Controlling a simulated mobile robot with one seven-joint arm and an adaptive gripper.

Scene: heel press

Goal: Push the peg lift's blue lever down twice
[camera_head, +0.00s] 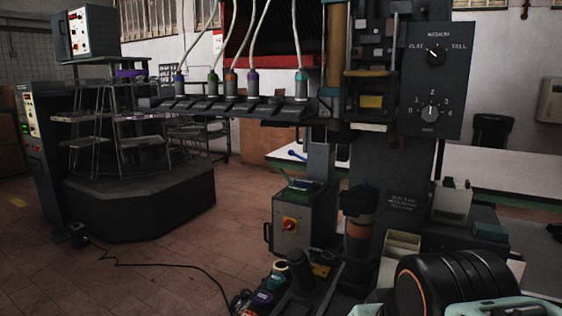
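A small blue lever-like piece (297,155) shows in the head view, left of a grey upright post and in front of the white bench. It slopes slightly down to the right. Below it stands a grey box (290,222) with a red knob on a yellow plate and a green and blue top. I cannot tell whether this box is the peg lift or what the blue piece is fixed to. A black rounded body with an orange ring at the bottom right appears to be part of my arm.
A tall dark machine column with a dial panel (433,80) stands centre right. A dark shelf (235,108) with several coloured-neck bottles juts left from it. A black platform (140,205) stands at left. A cable (150,260) crosses the open tiled floor.

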